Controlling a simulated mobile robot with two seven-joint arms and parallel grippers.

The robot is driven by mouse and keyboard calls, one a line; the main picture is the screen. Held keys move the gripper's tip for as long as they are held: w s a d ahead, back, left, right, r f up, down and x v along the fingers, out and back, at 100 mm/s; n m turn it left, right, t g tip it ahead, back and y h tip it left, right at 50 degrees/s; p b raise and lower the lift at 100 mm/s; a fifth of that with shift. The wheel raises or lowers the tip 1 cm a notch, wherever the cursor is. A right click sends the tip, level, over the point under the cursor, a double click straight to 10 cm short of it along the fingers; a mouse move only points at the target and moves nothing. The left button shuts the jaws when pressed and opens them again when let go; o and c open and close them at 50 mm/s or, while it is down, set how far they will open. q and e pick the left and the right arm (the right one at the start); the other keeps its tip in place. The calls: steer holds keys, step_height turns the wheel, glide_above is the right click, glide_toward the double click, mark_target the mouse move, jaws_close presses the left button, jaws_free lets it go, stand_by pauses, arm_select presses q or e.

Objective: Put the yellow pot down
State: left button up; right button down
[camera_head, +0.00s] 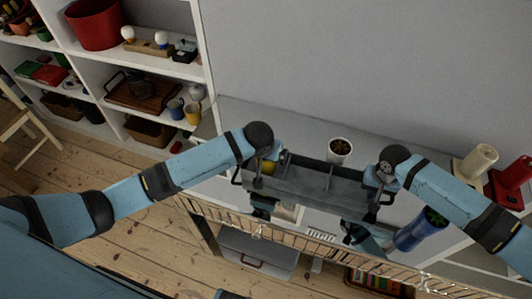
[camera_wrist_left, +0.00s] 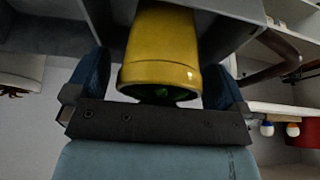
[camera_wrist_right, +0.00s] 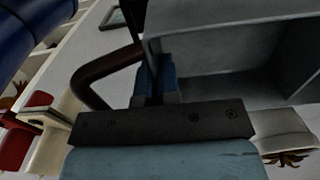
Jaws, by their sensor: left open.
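The yellow pot (camera_wrist_left: 160,50) sits between the spread fingers of my left gripper (camera_wrist_left: 156,82), with something green inside its rim. A small patch of the pot (camera_head: 268,167) shows in the head view at the left end of a grey tray (camera_head: 320,180) with dark handles. The pot appears to be inside this tray; its base is hidden. My left gripper is open around it. My right gripper (camera_wrist_right: 157,85) has its fingers close together on the tray's end wall, beside the dark handle (camera_wrist_right: 100,72). The right fingertips are partly hidden.
A white pot with a brown plant (camera_head: 340,146) stands behind the tray. A blue jar (camera_head: 420,230) stands front right, with a cream object (camera_head: 474,163) and a red object (camera_head: 512,180) beyond. White shelves (camera_head: 203,60) stand at left. A wire rack (camera_head: 300,232) runs along the front.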

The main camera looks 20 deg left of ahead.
arm_select(q)
steer(key=v, duration=1.2)
steer(key=s+d+f+m+t+h, duration=0.2)
steer(key=s+d+f+h, duration=0.15)
steer(key=s+f, duration=0.5)
steer(key=s+a+f+m+t, duration=0.1)
steer(key=s+a+f+t, duration=0.3)
steer(key=s+f, duration=0.4)
steer(key=s+a, duration=0.1)
steer(key=s, duration=0.1)
steer(key=shift+s+f+m, duration=0.25)
steer(key=shift+f+m, duration=0.05)
steer(key=shift+a, duration=0.1)
